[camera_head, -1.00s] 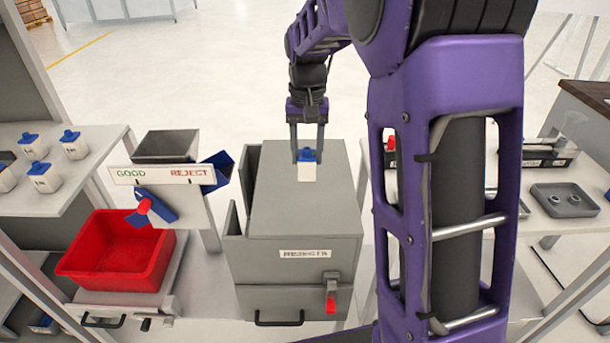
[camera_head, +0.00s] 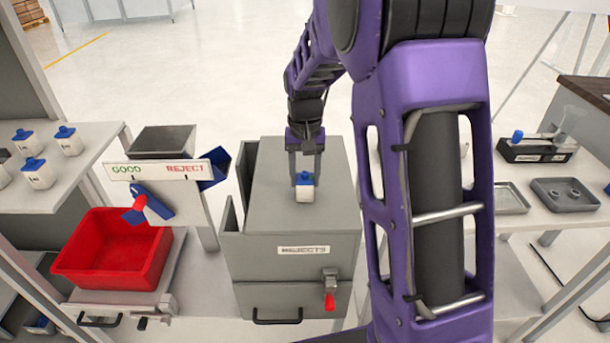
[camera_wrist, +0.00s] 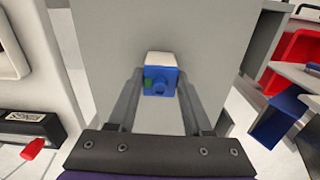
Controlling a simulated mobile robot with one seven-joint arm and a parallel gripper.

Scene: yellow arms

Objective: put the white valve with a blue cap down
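The white valve with a blue cap (camera_head: 304,192) is between the fingertips of my gripper (camera_head: 304,178), upright with the cap on top.
A red bin (camera_head: 115,250) and a GOOD/REJECT sorting stand (camera_head: 165,172) are at the left. Several similar blue-capped valves stand on the left table (camera_head: 90,170). A grey tray (camera_head: 565,198) and a black holder (camera_head: 535,150) are on the right table. The box top around the valve is clear.

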